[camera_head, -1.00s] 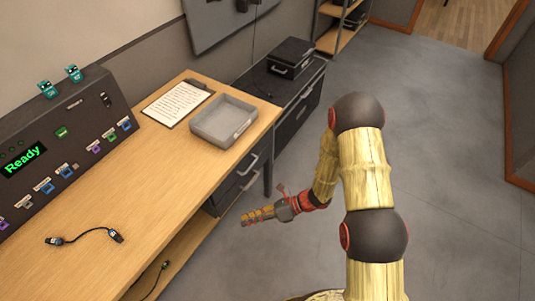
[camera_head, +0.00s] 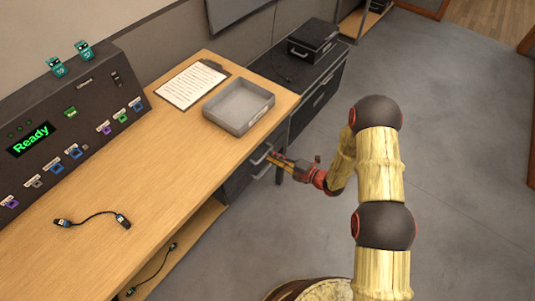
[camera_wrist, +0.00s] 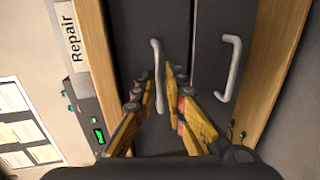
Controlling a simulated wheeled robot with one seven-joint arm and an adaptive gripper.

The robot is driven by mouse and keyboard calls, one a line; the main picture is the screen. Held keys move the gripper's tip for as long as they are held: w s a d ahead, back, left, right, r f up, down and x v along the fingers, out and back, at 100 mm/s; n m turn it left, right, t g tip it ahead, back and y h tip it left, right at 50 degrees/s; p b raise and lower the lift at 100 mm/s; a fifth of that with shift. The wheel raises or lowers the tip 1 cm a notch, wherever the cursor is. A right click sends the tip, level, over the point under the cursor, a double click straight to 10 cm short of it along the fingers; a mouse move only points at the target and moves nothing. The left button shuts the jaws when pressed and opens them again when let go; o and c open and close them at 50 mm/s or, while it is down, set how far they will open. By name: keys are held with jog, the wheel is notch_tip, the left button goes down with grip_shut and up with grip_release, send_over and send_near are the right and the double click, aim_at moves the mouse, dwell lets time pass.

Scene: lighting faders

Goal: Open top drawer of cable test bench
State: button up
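The cable test bench (camera_head: 150,185) has a wooden top and a dark two-drawer unit under its right end. The top drawer (camera_wrist: 130,22) has a pale bar handle (camera_wrist: 158,75), which also shows in the head view (camera_head: 262,153). The lower drawer's handle (camera_wrist: 230,68) is to its right in the sideways wrist view. Both drawers look closed. My gripper (camera_head: 272,158) is at the drawer fronts. In the wrist view its fingers (camera_wrist: 157,82) are open, one on each side of the top handle, with gaps visible. Exact fingertip contact is unclear.
A grey tray (camera_head: 268,106) with a "Repair" label (camera_wrist: 71,33) and a clipboard (camera_head: 192,84) lie on the bench. A console (camera_head: 60,130) reading "Ready" and a short cable (camera_head: 92,216) are further left. A dark cabinet (camera_head: 325,85) stands beyond. Floor to the right is clear.

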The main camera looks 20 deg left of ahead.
jog(key=shift+b+x, duration=0.4)
jog(key=shift+x, duration=1.6)
grip_shut()
jog(key=shift+d, duration=0.1)
jog(key=f+p+v, duration=0.3)
jog(key=v, duration=1.4)
jog(key=d+f+p+v, duration=0.1)
jog(key=f+p+v, duration=0.2)
jog(key=v, duration=1.4)
jog(key=shift+s+d+f, duration=0.15)
jog(key=shift+s+f, duration=0.15)
jog(key=shift+f, duration=0.25)
grip_release()
